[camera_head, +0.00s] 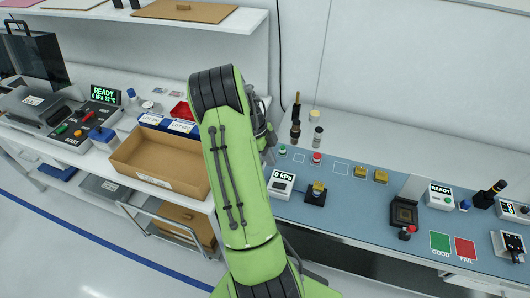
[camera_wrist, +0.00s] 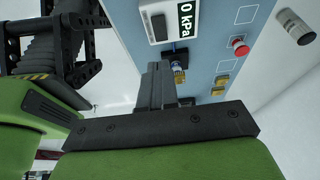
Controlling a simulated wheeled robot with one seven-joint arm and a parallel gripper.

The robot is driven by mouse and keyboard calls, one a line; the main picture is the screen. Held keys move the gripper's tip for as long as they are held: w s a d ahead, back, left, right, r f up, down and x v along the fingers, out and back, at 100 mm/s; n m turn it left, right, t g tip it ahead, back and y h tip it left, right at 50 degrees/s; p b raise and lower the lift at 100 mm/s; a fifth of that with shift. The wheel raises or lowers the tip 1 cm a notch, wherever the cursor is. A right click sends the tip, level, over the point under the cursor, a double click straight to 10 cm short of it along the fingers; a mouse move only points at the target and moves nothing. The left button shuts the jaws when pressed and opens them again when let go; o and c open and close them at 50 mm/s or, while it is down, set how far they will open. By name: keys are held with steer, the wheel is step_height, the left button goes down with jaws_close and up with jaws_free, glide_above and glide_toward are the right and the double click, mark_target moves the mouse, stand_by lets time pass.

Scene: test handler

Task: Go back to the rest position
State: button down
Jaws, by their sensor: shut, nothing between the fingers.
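My green and black arm rises through the middle of the head view and bends over near the cardboard box. My gripper's fingers are hidden behind the arm in the head view. In the wrist view my gripper (camera_wrist: 165,82) shows as dark fingers, shut with nothing between them. They are in front of the blue bench mat (camera_wrist: 205,45), near a small fixture with a brass-coloured top (camera_wrist: 179,74). That fixture also shows in the head view (camera_head: 317,188), beside the gauge reading 0 kPa (camera_head: 282,184).
An open cardboard box (camera_head: 160,163) stands left of my arm.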

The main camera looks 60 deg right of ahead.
steer(key=v, duration=0.3)
steer(key=shift+w, duration=0.2)
stand_by(0.3)
